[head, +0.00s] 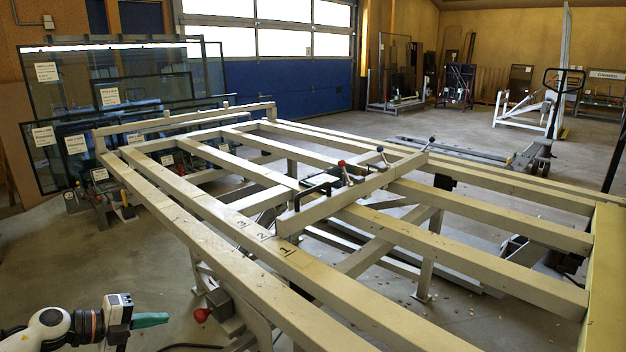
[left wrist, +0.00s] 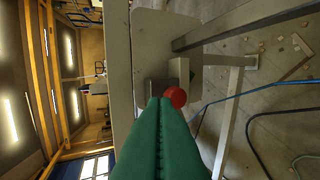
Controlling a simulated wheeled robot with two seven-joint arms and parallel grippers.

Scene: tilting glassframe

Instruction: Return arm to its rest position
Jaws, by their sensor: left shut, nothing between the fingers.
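My left gripper (head: 150,320) comes in at the lower left of the head view, with green fingers pointing right. Its fingers are closed together and empty, and they also fill the lower middle of the left wrist view (left wrist: 160,140). A red knob (head: 202,315) on the frame's underside is to the right of the fingertips in the head view. In the left wrist view the red knob (left wrist: 176,97) shows just beyond the fingertips; whether they touch it I cannot tell. The tilting frame (head: 330,270) of pale beams fills the middle. My right gripper is not in view.
Glass panes with labels (head: 110,95) lean at the back left. A pallet jack (head: 545,125) stands at the right behind the frame. Hoses (left wrist: 262,115) lie on the floor in the left wrist view. Floor to the left of the frame (head: 50,255) is clear.

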